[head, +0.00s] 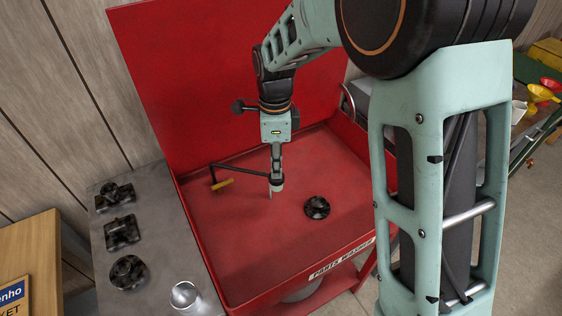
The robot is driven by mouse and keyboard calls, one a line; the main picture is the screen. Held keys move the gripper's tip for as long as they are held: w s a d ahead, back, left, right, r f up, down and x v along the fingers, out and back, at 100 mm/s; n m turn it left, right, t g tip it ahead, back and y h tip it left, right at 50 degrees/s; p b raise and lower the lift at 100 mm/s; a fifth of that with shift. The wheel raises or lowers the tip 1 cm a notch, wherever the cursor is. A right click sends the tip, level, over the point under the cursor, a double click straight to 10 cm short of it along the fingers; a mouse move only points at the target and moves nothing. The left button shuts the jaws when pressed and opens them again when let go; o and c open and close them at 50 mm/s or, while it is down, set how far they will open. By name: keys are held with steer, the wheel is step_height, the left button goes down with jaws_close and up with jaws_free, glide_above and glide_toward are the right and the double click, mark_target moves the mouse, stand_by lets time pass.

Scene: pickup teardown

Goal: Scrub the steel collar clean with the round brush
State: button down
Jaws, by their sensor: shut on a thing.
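My gripper (275,187) points down over the red basin, left of a dark round part. Its jaws are shut at the end of a thin black bent bar with a yellow grip (222,184), which reaches out to the left. I cannot tell whether this is the round brush; no bristles show clearly. The dark, blotched round part (317,207) lies on the basin floor, apart from my gripper, and looks grimy. It may be the steel collar. A shiny metal cylinder (186,296) stands on the grey side table at the lower left.
The red parts washer (225,66) has a tall back panel and raised rims. Several dark, grimy parts (122,232) lie on the grey side table (165,238). A curved metal pipe (347,101) is at the basin's right. The basin floor is otherwise mostly clear.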

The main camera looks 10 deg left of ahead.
mark_target(276, 185)
steer(key=shift+w+f, duration=0.1)
steer(key=shift+f, duration=0.2)
step_height(276, 185, down, 14)
steer(key=b, duration=1)
steer(key=shift+f, duration=0.15)
stand_by(0.4)
step_height(276, 185, up, 10)
steer(key=p, duration=0.6)
steer(key=shift+p, duration=0.4)
steer(key=shift+d, duration=0.1)
